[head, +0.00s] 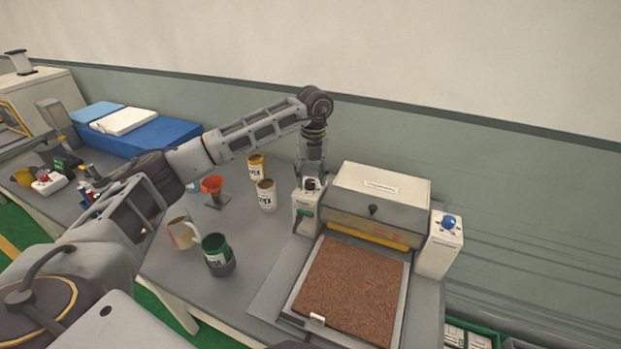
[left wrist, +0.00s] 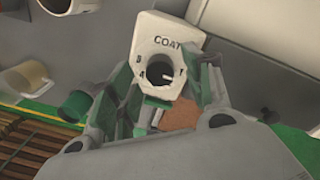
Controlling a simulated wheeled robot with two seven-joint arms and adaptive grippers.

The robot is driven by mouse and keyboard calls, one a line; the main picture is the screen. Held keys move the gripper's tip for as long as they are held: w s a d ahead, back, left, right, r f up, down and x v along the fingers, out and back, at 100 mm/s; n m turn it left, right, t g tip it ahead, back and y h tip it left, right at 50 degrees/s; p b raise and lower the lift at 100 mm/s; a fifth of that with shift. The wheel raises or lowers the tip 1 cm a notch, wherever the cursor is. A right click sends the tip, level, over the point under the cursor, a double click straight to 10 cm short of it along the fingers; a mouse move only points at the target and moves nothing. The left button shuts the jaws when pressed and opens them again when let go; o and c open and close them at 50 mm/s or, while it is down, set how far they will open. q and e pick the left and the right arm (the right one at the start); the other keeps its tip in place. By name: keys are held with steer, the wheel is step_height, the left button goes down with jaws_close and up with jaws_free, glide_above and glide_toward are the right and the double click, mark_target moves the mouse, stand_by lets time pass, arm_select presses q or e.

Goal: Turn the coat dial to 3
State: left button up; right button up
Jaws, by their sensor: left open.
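The coat dial (left wrist: 157,74) is a dark round knob on a white panel (left wrist: 160,32) marked COAT in the left wrist view. Its pale pointer mark is toward the right. The small marks around it are too blurred to read surely. In the head view the dial's white box (head: 304,222) stands at the left of the coating machine. My left gripper (head: 311,183) points down over the box top, its fingers around or just above the knob. In the wrist view its open fingers (left wrist: 158,100) lie on either side of the dial; contact cannot be told. My right gripper is not seen.
The machine (head: 375,205) has a brown mat (head: 350,290) in its front tray. A white box with a blue knob (head: 447,222) stands at its right. Cans (head: 266,195), a mug (head: 182,232) and a green-black cup (head: 217,255) stand left of the dial.

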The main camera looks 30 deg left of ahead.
arm_select(q)
steer(key=shift+f, duration=0.65)
steer(key=c, duration=1.1)
steer(key=shift+o, duration=0.2)
